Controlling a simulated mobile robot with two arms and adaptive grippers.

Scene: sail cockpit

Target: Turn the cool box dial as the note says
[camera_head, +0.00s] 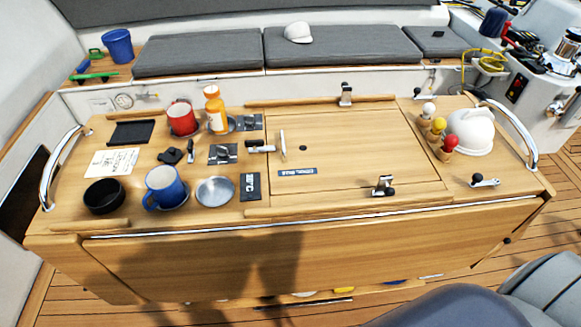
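A white note (112,162) lies on the left part of the wooden table; its writing is too small to read. A square dark plate with a grey knob (222,153) sits right of the note and may be the cool box dial; its setting is unreadable. A similar dark plate (250,122) lies behind it, partly hidden by the orange bottle. A black panel (250,187) in front carries white characters that seem to end in C; I cannot read them surely. Neither of my grippers is in view.
A red mug (182,118), orange bottle (215,109), blue mug (164,187), black bowl (104,196) and metal dish (215,191) crowd the left side. A closed hatch (350,145) fills the middle. Colour-topped pegs (438,127) and a white dome (470,131) stand right.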

